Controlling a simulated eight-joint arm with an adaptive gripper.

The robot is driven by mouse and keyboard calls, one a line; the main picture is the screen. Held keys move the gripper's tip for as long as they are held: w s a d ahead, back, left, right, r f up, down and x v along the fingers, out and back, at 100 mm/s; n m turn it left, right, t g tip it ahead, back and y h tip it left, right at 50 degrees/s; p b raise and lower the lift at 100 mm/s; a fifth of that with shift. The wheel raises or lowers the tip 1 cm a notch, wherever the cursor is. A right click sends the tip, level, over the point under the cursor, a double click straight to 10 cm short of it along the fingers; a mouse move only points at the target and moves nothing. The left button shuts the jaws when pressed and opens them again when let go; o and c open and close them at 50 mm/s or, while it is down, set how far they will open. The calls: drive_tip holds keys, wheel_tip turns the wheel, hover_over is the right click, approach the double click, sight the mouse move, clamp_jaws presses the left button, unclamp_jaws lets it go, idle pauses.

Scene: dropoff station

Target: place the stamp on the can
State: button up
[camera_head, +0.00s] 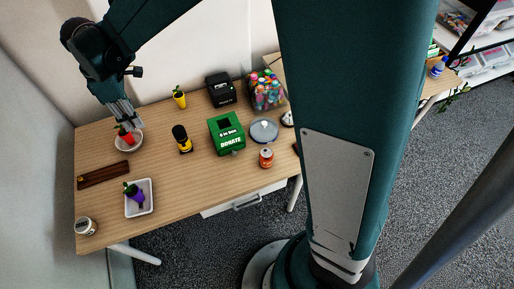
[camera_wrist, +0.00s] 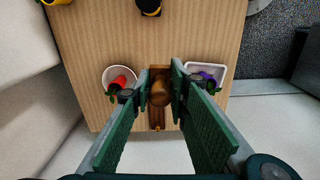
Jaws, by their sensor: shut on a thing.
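My gripper (camera_wrist: 162,95) is shut on a brown, rounded wooden piece, which looks like the stamp (camera_wrist: 160,93). In the head view my gripper (camera_head: 130,122) is at the table's left end, over the area of the white bowl. The stamp cannot be made out there. The orange can (camera_head: 266,158) stands upright near the table's front right, well to the right of my gripper. The can does not show in the wrist view.
A white bowl (camera_head: 117,142), a brown wooden board (camera_head: 92,180) and a white tray (camera_head: 148,207) lie near my gripper. A white jar (camera_head: 86,226) stands at the front left. A green donation box (camera_head: 226,135) and a black-yellow item (camera_head: 181,138) stand between my gripper and the can.

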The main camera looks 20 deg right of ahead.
drive_tip(key=s+d, duration=0.2)
drive_tip(key=d, duration=1)
drive_tip(key=p, duration=0.3)
hover_over(267, 152)
drive_tip(key=shift+n, duration=0.4)
drive_tip(key=shift+a+f, duration=0.1)
drive_tip(key=shift+f, duration=2.5)
drive_tip(key=shift+f+b, duration=0.8)
drive_tip(key=shift+f, duration=2.15)
drive_tip(key=shift+f, duration=0.1)
drive_tip(key=shift+f+b, duration=0.6)
drive_tip(key=shift+f, duration=1.35)
